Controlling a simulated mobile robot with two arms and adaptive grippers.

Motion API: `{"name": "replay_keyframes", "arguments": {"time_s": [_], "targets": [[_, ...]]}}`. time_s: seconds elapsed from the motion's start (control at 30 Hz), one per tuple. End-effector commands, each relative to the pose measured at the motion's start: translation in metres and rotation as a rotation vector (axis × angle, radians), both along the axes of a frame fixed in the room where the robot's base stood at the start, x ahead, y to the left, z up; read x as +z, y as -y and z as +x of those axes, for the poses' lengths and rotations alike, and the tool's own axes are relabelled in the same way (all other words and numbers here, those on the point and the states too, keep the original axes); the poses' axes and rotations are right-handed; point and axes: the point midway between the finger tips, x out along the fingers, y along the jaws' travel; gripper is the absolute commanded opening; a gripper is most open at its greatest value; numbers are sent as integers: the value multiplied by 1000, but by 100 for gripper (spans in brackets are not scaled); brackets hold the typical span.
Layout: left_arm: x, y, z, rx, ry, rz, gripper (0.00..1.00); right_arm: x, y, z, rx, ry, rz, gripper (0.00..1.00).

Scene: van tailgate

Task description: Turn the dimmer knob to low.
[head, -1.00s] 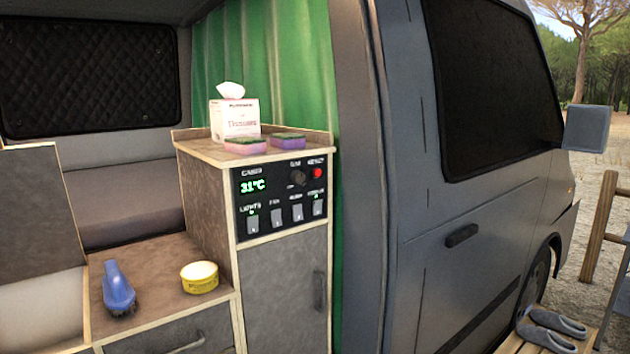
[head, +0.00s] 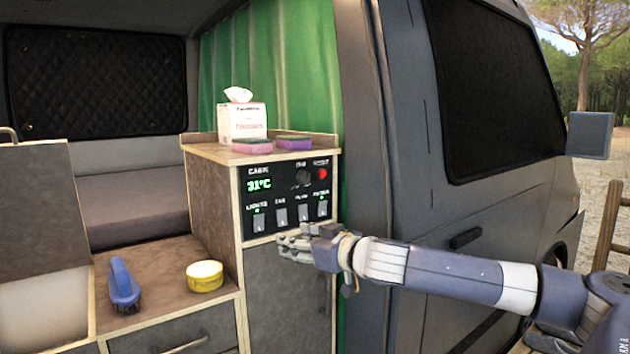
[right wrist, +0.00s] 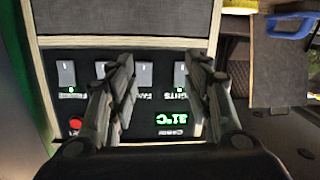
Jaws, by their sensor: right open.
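The dimmer knob (head: 303,177) is a small dark round knob on the upper right of the black control panel (head: 272,197), left of the red button (head: 322,173). Its pointer setting is too small to tell. My right gripper (head: 284,243) is in front of the cabinet, just below the panel's rocker switches and lower than the knob. In the right wrist view the gripper (right wrist: 160,75) is open and empty, and the panel (right wrist: 152,132) appears upside down between and behind the fingers. The knob is hidden there, apparently behind the left-hand finger. My left gripper is not in view.
Several rocker switches (head: 281,216) line the panel's lower row, close above my gripper. A 31°C display (head: 259,184) is at its left. Two sponges (head: 252,146) and a tissue box (head: 242,122) stand on top. A brush (head: 123,284) and yellow tin (head: 205,276) lie left.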

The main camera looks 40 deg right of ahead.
Motion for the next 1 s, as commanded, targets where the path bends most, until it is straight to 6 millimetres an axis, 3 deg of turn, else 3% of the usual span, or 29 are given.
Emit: {"name": "replay_keyframes", "arguments": {"time_s": [0.03, 0.1, 0.2, 0.3, 0.47, 0.63, 1.0], "targets": [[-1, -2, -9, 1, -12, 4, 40, 27, 18, -10, -27, 33, 7, 46], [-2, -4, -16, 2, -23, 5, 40, 56, 36, -23, -50, 75, 36, 46], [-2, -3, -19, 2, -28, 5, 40, 87, 57, -38, -77, 122, 69, 46], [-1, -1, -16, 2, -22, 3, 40, 104, 68, -48, -90, 151, 90, 46], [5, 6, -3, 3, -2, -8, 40, 113, 73, -46, -94, 162, 105, 46], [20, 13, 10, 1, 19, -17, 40, 113, 75, -26, -93, 161, 109, 46], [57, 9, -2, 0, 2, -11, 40, 115, 79, 24, -92, 164, 107, 46]]}}
